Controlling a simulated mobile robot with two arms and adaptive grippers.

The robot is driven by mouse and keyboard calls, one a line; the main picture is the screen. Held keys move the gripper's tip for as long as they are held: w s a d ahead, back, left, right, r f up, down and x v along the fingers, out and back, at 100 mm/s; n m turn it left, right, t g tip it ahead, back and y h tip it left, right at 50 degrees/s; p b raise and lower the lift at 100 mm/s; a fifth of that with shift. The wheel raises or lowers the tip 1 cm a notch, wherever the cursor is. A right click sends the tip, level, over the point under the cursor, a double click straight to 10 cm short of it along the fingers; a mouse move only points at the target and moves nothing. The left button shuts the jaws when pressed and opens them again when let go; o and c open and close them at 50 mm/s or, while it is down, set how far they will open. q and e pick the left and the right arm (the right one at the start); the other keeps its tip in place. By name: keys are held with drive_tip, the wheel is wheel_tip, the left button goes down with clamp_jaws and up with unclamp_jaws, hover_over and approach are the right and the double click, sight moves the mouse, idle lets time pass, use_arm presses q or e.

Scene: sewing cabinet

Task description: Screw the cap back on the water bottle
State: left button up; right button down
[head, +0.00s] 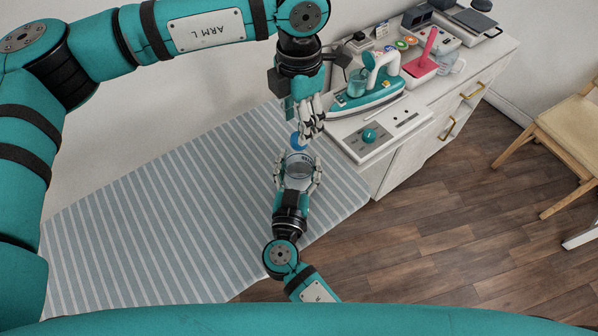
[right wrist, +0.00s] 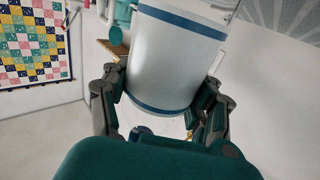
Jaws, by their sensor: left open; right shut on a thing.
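The water bottle (head: 298,166) is in my right gripper (head: 298,180), whose fingers close around it from both sides. In the right wrist view the bottle (right wrist: 172,62) is a pale cylinder with blue bands, slightly tilted, between the dark fingers (right wrist: 165,112). A blue round piece (head: 297,143) that looks like the cap shows just beyond the bottle, by the fingertips of my left gripper (head: 308,130). The left gripper is open, fingers pointing down, and partly hides it. I cannot tell whether the cap touches the bottle.
The striped board (head: 150,215) below has a wide clear area at left. A white cabinet (head: 405,160) at right carries a teal iron (head: 368,97), a control panel (head: 372,138) and a pink item (head: 424,62). A wooden chair (head: 570,125) stands farther right.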

use_arm(q)
drive_tip(key=shift+f, duration=2.05)
drive_tip(key=shift+c, duration=0.2)
clamp_jaws()
drive_tip(key=shift+o, duration=0.9)
unclamp_jaws()
drive_tip(key=shift+r, duration=0.1)
wheel_tip(320, 180, up, 12)
